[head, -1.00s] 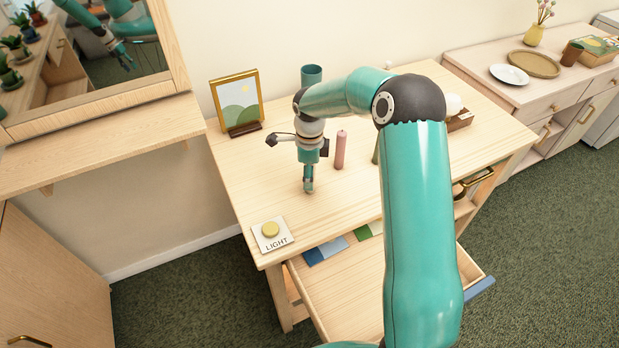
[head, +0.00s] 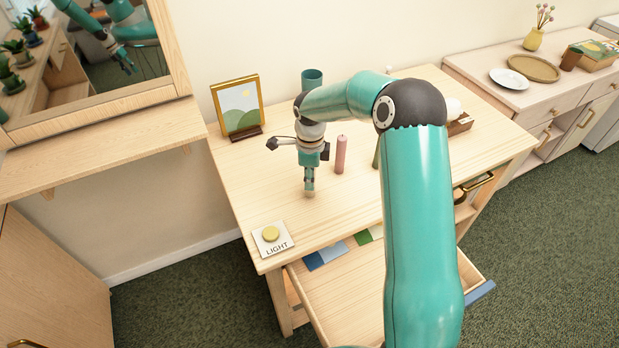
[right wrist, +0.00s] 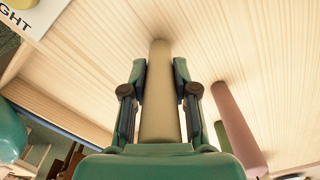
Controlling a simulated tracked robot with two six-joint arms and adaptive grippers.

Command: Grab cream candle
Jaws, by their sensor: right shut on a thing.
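The cream candle (right wrist: 160,100) stands between the two fingers of my right gripper (right wrist: 159,78) in the right wrist view. The fingers are shut on it from both sides. In the head view my right gripper (head: 309,184) points down at the table top, left of the pink candle. There the cream candle is mostly hidden by the fingers, with only a small pale bit showing at their tips. I cannot tell whether its base touches the table. My left gripper is not directly in view.
The pink candle (head: 341,155) stands close to the right gripper; it also shows in the right wrist view (right wrist: 238,125). A green candle (head: 376,157) is partly behind my arm. A framed picture (head: 238,103) and a light button (head: 271,235) stand left. An open drawer (head: 345,290) juts out in front.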

